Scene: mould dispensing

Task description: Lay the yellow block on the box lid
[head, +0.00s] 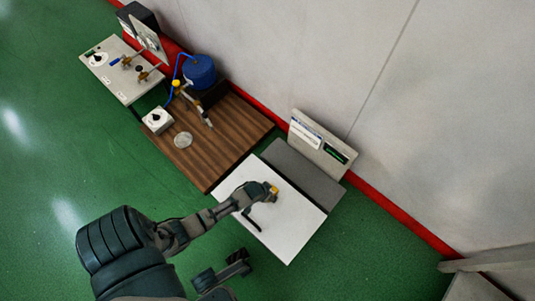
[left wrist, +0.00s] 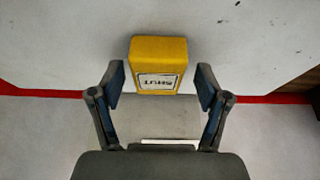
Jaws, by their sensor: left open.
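The yellow block (head: 274,190) shows small at the tip of my left gripper (head: 264,193), over the far part of a white flat-topped surface (head: 285,232), which may be the box lid. In the left wrist view the yellow block (left wrist: 159,52) has a pale label with dark lettering. It sits centred just beyond and between the two fingertips of my left gripper (left wrist: 160,84). The fingers are spread, with a gap on each side of the block. I cannot tell what the block rests on. My right gripper (head: 236,262) is dark and low in the head view; its fingers are unclear.
A brown wooden table (head: 235,130) with a blue container (head: 199,72) is to the left. The wall rises behind. Green floor is clear at left.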

